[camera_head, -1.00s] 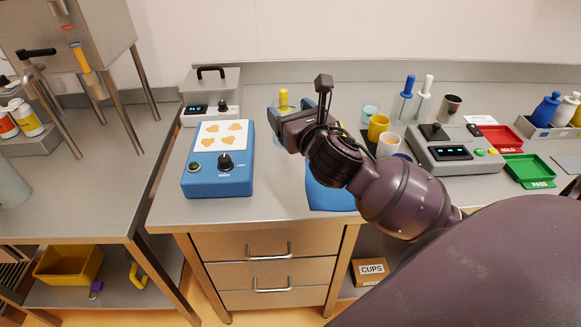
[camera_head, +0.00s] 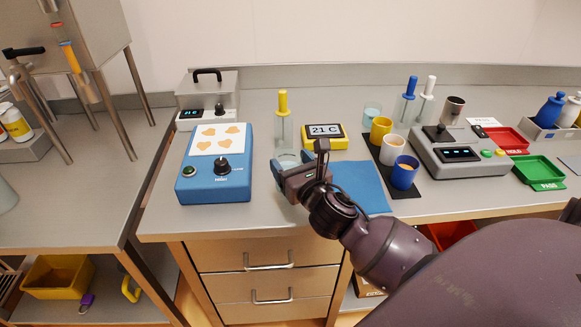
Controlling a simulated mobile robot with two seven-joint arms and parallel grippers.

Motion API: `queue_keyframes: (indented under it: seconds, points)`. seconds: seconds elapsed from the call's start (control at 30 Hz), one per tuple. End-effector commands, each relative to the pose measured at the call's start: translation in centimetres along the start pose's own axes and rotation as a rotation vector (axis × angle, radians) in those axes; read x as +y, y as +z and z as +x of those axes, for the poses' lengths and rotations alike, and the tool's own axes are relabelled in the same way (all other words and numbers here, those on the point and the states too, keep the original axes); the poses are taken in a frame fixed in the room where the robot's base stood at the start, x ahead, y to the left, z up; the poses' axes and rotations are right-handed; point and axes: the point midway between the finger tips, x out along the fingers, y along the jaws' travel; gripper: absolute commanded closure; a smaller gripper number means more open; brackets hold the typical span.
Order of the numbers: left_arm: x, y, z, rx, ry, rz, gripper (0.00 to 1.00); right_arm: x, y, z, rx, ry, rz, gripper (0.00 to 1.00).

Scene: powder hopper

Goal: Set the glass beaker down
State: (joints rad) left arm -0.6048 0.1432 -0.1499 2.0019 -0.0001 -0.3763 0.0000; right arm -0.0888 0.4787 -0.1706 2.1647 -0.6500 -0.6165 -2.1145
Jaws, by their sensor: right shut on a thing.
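My right gripper (camera_head: 299,172) is shut on the glass beaker (camera_head: 287,157), a clear vessel with a bluish tint. Only its upper part shows behind the jaws. They are over the bench, between the blue hotplate-like device and the blue mat. The gripper hides the beaker's base, so I cannot tell whether it touches the bench. My left gripper is not in view.
The blue device (camera_head: 215,179) stands left, the blue mat (camera_head: 362,187) right. Behind are a yellow-topped glass tube (camera_head: 283,125) and a yellow thermometer display (camera_head: 324,136). Several cups, including a blue one (camera_head: 404,173), stand on a black strip further right.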

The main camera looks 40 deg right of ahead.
Motion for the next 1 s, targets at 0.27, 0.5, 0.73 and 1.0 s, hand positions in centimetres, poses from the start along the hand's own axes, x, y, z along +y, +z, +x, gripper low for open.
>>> queue_keyframes:
  seconds: [0.27,0.5,0.73,1.0]
  points:
    - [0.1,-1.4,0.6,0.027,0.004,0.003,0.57,0.0,-0.5,0.0,-0.003,0.000,-0.001,0.62]
    - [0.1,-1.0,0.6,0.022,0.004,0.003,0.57,0.0,-1.0,0.0,-0.001,0.000,0.000,0.28]
    - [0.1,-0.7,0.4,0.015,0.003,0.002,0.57,0.0,-0.9,0.0,-0.001,0.000,0.000,0.05]
    - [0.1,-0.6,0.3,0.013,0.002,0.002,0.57,0.0,-0.5,0.0,-0.003,0.000,-0.001,0.05]
